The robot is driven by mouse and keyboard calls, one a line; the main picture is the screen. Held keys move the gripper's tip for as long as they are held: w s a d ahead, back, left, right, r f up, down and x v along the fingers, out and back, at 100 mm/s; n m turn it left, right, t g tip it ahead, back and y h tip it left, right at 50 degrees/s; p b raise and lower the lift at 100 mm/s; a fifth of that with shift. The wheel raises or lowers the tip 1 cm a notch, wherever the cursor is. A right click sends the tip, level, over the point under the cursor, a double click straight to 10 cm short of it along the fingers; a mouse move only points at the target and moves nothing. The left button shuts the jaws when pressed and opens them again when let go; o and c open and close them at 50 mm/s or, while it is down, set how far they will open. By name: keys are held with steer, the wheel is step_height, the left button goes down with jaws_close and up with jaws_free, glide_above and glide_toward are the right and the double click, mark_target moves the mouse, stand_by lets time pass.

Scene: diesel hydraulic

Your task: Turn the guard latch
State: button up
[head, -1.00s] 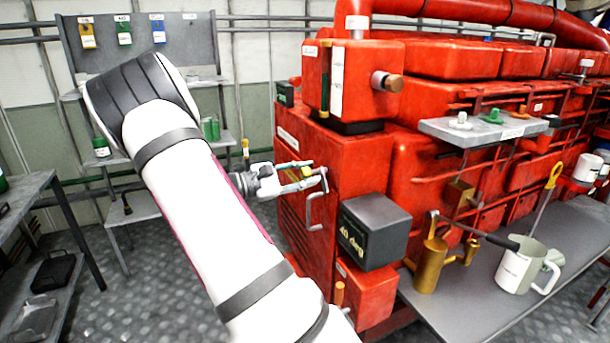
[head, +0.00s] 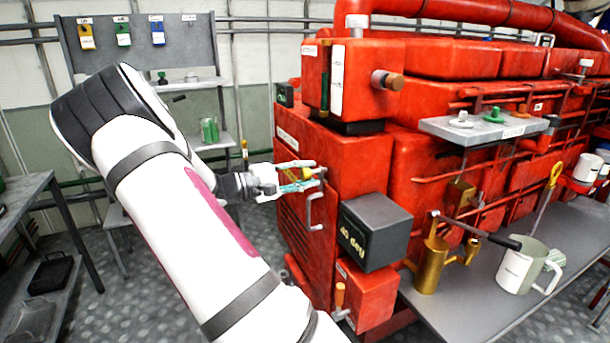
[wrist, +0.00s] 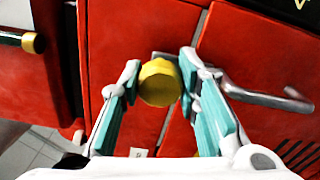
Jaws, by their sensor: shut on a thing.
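The guard latch appears to be a yellow knob (wrist: 159,82) on the red engine's front panel, with a small grey plate behind it in the wrist view. In the head view the yellow knob (head: 308,174) shows at the panel's corner edge, partly covered by the fingers. My gripper (head: 303,176) reaches it from the left and is shut on it. In the wrist view my gripper (wrist: 160,78) has one teal-padded finger on each side of the knob. The knob's far side is hidden.
A grey bar handle (head: 313,211) sits just below the knob and also shows in the wrist view (wrist: 262,96). A black box (head: 375,231) juts out to the lower right. A bench (head: 470,300) with a brass oil can (head: 431,265) and white jug (head: 520,266) stands right.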

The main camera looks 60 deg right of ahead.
stand_by(0.4)
steer(key=o, duration=1.2)
steer(key=v, duration=1.2)
steer(key=shift+a, duration=0.1)
